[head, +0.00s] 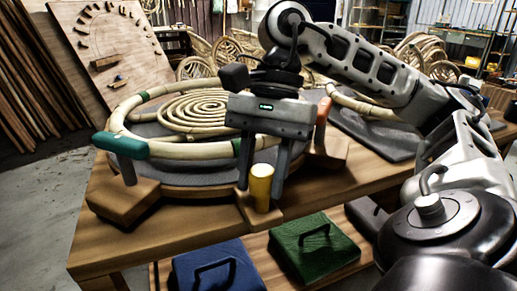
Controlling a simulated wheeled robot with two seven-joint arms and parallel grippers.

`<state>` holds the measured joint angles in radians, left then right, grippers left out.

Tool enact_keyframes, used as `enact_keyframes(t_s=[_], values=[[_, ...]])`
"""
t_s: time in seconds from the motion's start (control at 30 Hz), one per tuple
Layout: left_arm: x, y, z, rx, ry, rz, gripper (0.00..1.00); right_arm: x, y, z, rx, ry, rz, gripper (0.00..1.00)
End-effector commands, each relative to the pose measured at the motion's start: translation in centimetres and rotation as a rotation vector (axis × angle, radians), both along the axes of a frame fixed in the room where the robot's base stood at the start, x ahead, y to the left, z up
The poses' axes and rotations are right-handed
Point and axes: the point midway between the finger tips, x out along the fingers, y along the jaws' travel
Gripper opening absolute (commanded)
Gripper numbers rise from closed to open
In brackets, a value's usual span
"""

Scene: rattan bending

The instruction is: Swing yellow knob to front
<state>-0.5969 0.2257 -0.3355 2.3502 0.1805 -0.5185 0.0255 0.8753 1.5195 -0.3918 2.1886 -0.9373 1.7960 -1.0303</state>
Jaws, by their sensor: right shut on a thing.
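The yellow knob (262,186) is a short upright cylinder at the front of a round wooden bending jig (160,196), near the table's front edge. My right gripper (263,180) reaches down over it from above. Its two grey fingers stand on either side of the knob, and it is shut on it. A pale rattan hoop (190,152) with green bands runs around the jig, partly hidden behind my gripper. A teal handle (120,146) stands on a grey post at the jig's left. An orange handle (323,110) shows at its right. My left gripper is out of view.
A flat rattan coil (205,110) lies inside the hoop. A dark mat (372,132) lies on the table at right. A blue case (218,268) and a green case (314,247) sit on a lower shelf. A pegged board (103,60) leans behind.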

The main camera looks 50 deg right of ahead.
Motion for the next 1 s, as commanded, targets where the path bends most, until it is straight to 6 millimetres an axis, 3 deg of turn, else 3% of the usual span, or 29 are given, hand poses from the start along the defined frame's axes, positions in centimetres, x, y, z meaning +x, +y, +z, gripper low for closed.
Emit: enact_keyframes(t_s=[0.2,0.23,0.3,0.67,0.87,1.0], values=[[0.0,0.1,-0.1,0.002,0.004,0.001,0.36,0.0,0.0,0.1,0.003,0.0,-0.003,0.0],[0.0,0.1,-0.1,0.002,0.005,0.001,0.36,0.0,0.0,0.1,0.003,0.0,-0.003,0.42],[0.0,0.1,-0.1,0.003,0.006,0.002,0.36,0.0,0.0,0.1,0.002,0.0,-0.003,0.56],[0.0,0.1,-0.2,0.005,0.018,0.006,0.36,0.1,-0.2,0.7,0.002,-0.002,-0.003,0.56],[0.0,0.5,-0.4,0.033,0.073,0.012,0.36,0.5,-1.4,4.2,0.005,-0.004,-0.002,0.56],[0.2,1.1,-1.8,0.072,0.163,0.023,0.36,0.9,-2.6,7.6,0.006,-0.005,-0.002,0.56]])
